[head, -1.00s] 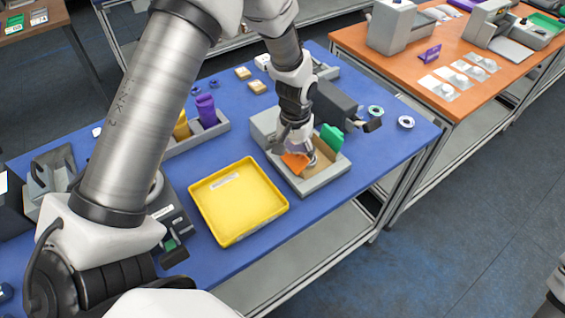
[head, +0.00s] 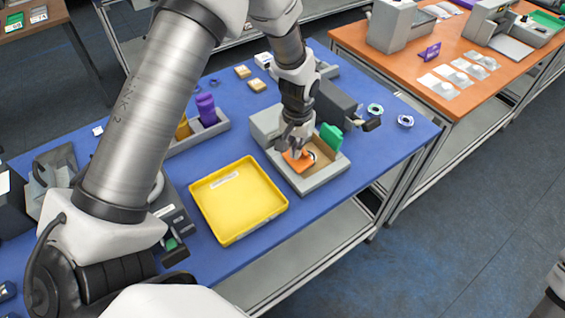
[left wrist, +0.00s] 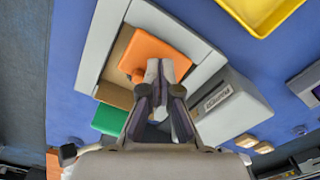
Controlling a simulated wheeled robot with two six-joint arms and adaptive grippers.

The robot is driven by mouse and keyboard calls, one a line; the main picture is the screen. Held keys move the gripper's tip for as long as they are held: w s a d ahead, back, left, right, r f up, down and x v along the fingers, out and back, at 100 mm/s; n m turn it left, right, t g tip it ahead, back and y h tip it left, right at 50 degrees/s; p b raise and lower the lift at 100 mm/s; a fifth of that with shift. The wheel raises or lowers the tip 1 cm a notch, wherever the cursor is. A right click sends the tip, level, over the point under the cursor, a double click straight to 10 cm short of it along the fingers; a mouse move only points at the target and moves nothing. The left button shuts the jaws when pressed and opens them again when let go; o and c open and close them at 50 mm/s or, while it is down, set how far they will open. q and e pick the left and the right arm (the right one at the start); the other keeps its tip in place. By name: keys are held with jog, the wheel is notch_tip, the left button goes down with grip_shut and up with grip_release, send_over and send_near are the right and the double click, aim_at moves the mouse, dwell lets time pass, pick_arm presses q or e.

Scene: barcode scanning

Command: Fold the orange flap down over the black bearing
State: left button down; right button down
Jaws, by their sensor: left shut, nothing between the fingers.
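The orange flap (head: 296,165) lies nearly flat over part of the brown recess in a grey fixture (head: 325,182). In the left wrist view the flap (left wrist: 157,48) is a broad orange panel just beyond my fingertips. My left gripper (head: 298,150) is shut with nothing between its fingers. Its fingertips (left wrist: 160,68) are at the flap's edge, touching or very close to it. The black bearing is mostly hidden by the flap and gripper; a dark and pale curved edge (head: 313,156) shows beside the flap.
A green flap (head: 331,136) stands up at the fixture's far side. A grey-black device (head: 338,102) is behind it. A yellow tray (head: 240,237) lies to the left. Purple and yellow items stand in a grey holder (head: 215,134). Bare blue table lies right of the fixture.

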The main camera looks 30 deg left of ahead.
pick_arm(q)
jog(key=s, duration=0.1)
jog(key=s+a+r+p, duration=0.1)
jog(key=s, duration=0.1)
jog(key=shift+s+a+r, duration=0.25)
jog(key=shift+s+r, duration=0.1)
jog(key=shift+r, duration=0.05)
notch_tip(320, 180, up, 9)
jog(key=s+a+p, duration=0.1)
jog(key=s+p, duration=0.1)
jog(key=p, duration=0.4)
jog(key=shift+s+p, duration=0.2)
jog(key=shift+p, duration=0.15)
jog(key=shift+f, duration=0.1)
